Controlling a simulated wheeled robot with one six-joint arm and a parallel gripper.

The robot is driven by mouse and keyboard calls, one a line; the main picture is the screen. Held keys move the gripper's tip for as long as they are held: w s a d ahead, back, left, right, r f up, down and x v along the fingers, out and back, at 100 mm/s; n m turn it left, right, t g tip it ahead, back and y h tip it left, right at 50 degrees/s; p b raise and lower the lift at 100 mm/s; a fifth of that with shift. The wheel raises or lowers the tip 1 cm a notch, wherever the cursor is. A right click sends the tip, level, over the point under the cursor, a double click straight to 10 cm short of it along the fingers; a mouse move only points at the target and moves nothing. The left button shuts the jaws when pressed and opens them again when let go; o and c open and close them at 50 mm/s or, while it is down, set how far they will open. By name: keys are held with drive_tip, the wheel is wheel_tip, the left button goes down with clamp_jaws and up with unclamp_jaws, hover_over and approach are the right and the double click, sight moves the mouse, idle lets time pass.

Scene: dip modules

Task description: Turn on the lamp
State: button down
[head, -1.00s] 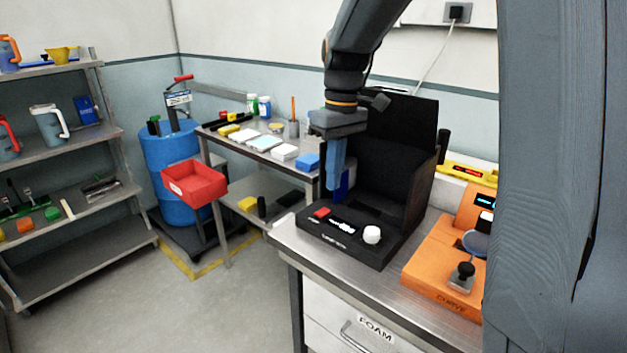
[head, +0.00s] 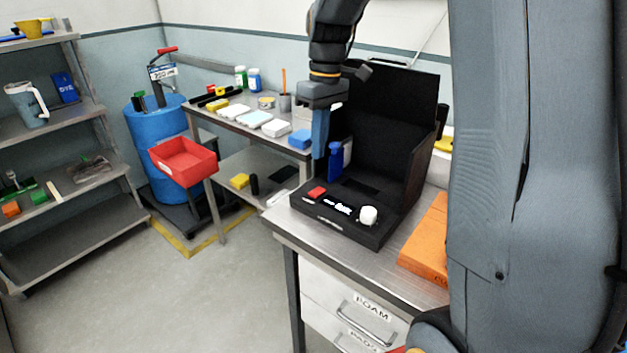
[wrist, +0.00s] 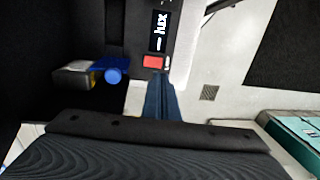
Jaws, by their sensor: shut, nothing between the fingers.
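The lamp is a black open-fronted box (head: 390,140) on the metal bench. Its low front panel carries a red switch (head: 317,193), a small lit display (head: 342,208) and a white knob (head: 368,215). The wrist view shows the red switch (wrist: 153,62) beside the "lux" display (wrist: 160,30). My gripper (head: 319,156) points down with its blue fingers shut and empty. It hangs above the panel's left end, apart from the switch in the head view. In the wrist view the fingertips (wrist: 164,76) appear just beside the switch.
A blue bottle (head: 335,160) stands inside the box, close to my fingers. A side table (head: 235,128) with several small items and a red bin (head: 183,162) stand at left.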

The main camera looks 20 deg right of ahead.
sight(318, 192)
drive_tip(key=f, duration=0.3)
drive_tip(key=f+p, duration=0.1)
drive_tip(key=f, duration=0.2)
drive_tip(key=a+f+p, duration=0.1)
drive_tip(key=f, duration=0.2)
drive_tip(key=shift+s+a+f, duration=0.1)
drive_tip(key=shift+s+f, duration=0.3)
drive_tip(key=shift+f, duration=0.1)
drive_tip(key=shift+a, duration=0.15)
drive_tip(key=shift+d, duration=0.2)
drive_tip(key=shift+w+d+r+p, duration=0.2)
drive_tip(key=shift+w+d+p, duration=0.2)
drive_tip(key=shift+d, duration=0.2)
